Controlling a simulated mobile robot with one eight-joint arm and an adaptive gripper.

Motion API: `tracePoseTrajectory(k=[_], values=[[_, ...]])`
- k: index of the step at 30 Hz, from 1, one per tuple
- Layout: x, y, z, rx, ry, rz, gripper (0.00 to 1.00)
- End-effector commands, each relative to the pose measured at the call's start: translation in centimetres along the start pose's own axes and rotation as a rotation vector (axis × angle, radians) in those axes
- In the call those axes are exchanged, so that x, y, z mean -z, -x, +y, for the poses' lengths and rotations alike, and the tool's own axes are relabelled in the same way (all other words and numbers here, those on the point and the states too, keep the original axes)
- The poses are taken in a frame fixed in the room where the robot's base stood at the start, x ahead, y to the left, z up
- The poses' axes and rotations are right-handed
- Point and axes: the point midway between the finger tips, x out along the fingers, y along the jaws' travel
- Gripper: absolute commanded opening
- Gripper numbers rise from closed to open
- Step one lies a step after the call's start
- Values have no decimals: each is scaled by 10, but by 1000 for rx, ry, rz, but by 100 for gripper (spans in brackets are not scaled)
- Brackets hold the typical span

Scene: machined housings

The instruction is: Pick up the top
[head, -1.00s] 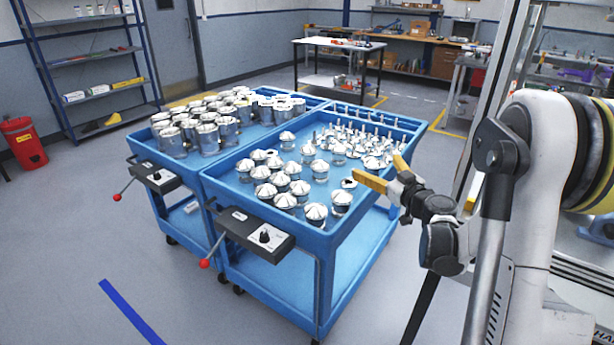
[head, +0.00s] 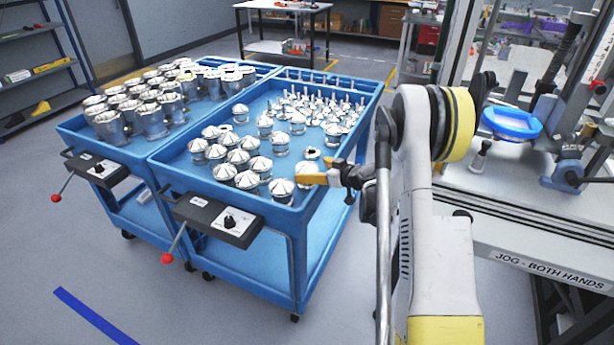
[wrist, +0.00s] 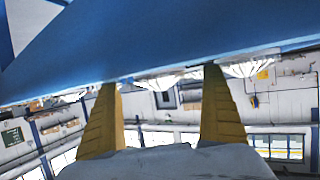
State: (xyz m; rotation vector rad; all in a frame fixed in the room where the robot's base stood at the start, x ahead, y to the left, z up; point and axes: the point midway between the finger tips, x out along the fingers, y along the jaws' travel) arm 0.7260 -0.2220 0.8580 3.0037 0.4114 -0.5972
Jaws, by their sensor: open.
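Several silver tops with ridged conical caps stand in the front part of the right blue cart's tray, such as one near the right front corner (head: 281,190). Which one is meant cannot be told. My gripper (head: 306,179) is over the right side of this tray, its yellow fingers beside the front tops. In the wrist view my gripper (wrist: 160,75) has its two yellow fingers wide apart with nothing held. That view looks upside down, with the blue tray across the upper part and pieces of silver tops (wrist: 245,68) along its edge near the fingertips.
The right blue cart (head: 285,235) has a raised rim and also holds several small silver stemmed parts (head: 325,105). The left cart holds several silver housings (head: 150,118). A machine with a blue round part (head: 511,124) stands at right. Floor at front left is clear.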

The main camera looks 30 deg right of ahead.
Motion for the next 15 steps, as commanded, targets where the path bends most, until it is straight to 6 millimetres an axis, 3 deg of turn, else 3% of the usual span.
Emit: tracePoseTrajectory(k=[5,12,15], values=[[-3,-29,-1,1,2,0,97],[0,-32,0,-1,1,0,97],[0,-32,0,-1,1,0,66]])
